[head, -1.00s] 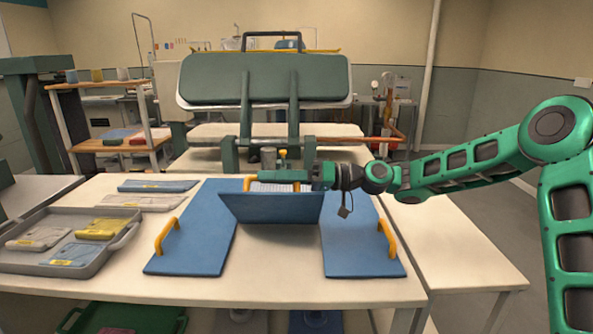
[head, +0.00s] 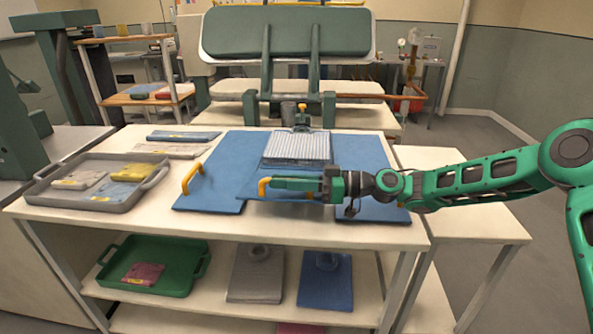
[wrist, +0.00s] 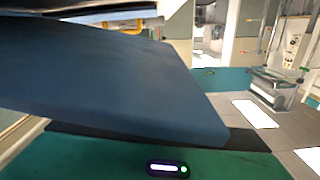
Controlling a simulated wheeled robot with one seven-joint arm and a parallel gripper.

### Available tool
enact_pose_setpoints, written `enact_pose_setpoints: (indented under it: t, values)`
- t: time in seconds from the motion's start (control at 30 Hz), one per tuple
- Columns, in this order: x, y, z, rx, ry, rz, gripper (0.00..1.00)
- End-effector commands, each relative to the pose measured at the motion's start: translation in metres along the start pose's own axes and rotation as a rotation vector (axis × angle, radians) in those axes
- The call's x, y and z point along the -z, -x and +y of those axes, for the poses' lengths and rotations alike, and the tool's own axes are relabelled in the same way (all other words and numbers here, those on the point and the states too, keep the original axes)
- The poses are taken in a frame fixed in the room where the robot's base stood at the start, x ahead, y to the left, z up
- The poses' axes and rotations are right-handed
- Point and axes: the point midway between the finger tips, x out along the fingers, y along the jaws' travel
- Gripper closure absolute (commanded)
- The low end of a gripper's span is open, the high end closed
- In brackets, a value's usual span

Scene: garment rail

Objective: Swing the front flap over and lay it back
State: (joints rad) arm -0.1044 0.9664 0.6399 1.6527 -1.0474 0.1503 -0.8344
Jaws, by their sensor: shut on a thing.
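The blue folding board lies on the white table, with its left panel (head: 232,160) and right panel (head: 366,158) flat. A striped folded garment (head: 298,147) lies uncovered on its middle. The blue front flap (head: 295,195) is lowered toward the table's front edge, close to level, with a shadow beneath it. My gripper (head: 275,184) is shut on the flap's yellow handle (head: 264,188), and its green fingers hide part of the flap. In the wrist view the flap (wrist: 110,80) fills the left and middle. Whether it touches the table is hidden.
A grey tray (head: 42,195) with folded packets stands at the left. The left panel has its own yellow handle (head: 192,178). A green press (head: 285,35) stands behind the table. A lower shelf holds a green crate (head: 150,285). A side table (head: 480,215) is clear at the right.

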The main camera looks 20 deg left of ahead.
Motion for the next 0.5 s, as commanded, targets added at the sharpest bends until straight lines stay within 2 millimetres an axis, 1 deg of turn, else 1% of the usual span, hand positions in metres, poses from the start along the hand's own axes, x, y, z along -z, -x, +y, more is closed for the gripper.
enact_pose_setpoints:
  t: [0.03,0.13,0.5]
  values:
    - [-0.0053,0.0027,0.0053,-0.01,-0.001,-0.005,1.0]
    - [-0.0082,0.0003,0.0043,-0.007,0.0,-0.006,1.0]
    - [-0.009,-0.0019,0.004,-0.006,0.002,-0.006,1.0]
